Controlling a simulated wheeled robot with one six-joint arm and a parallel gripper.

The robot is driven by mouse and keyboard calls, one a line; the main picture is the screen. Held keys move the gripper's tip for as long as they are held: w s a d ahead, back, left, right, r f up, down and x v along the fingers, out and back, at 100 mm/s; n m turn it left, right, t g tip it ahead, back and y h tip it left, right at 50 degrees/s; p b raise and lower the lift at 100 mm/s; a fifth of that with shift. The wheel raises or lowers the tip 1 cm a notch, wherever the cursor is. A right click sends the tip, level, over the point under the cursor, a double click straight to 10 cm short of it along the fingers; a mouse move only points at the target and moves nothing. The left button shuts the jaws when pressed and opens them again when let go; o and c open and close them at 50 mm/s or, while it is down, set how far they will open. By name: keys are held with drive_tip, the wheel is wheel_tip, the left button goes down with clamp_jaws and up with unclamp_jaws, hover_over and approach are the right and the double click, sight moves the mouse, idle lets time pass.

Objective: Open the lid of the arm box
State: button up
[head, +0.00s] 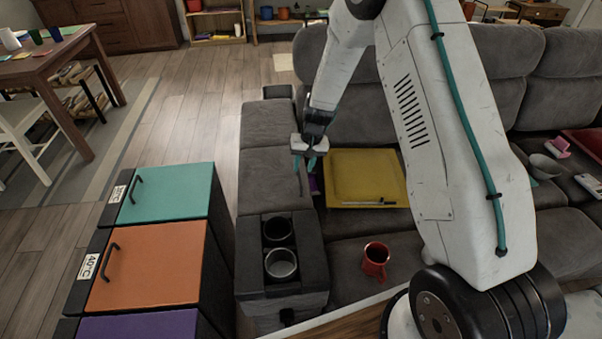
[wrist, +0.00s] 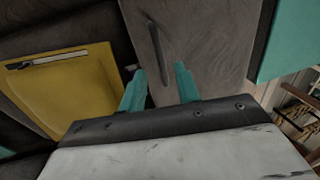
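The arm box is the grey armrest of the sofa, and its lid (head: 268,187) looks closed and flat. In the wrist view the lid (wrist: 212,48) fills the upper middle, with a long dark handle (wrist: 158,50) near its left edge. My gripper (head: 311,163) is above the lid's right edge in the head view.
A yellow tray (head: 352,170) with a dark stick-like item lies on the seat right of the armrest. A red mug (head: 375,262) stands nearer. Cup holders (head: 281,263) sit before the lid. Teal (head: 168,192) and orange (head: 150,265) lidded boxes stand left.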

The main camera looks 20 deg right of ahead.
sight(300, 177)
drive_tip(key=shift+a+f, duration=0.2)
drive_tip(key=shift+f, duration=0.8)
drive_tip(key=shift+a+f, duration=0.2)
drive_tip(key=shift+f, duration=0.75)
clamp_jaws()
drive_tip(key=shift+r, duration=0.1)
